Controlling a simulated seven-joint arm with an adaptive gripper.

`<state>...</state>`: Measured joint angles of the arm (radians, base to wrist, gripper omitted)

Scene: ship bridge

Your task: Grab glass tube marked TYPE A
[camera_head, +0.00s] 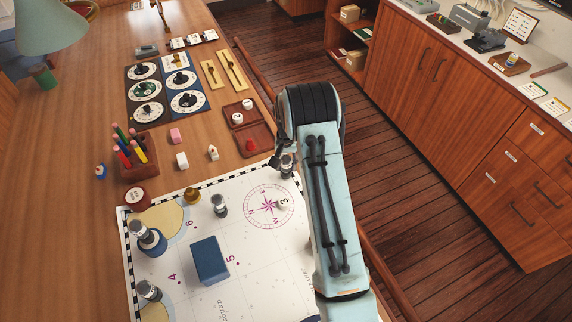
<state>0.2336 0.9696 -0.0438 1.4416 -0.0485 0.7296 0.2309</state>
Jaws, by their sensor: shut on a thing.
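My gripper (281,158) is at the top right corner of the chart, partly hidden behind my arm. It is shut on a small grey and dark capped tube (288,167). Any TYPE A marking on this tube is too small to read. Similar tubes stand on the chart: one near the middle (219,206), one at the lower left (150,291).
The chart (265,255) carries a blue block (210,260). A wooden pen holder (138,166), erasers and a red-brown tray (254,139) stand beyond it. Dial panels (166,88) lie further back. Wooden cabinets (440,90) stand across the floor at right.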

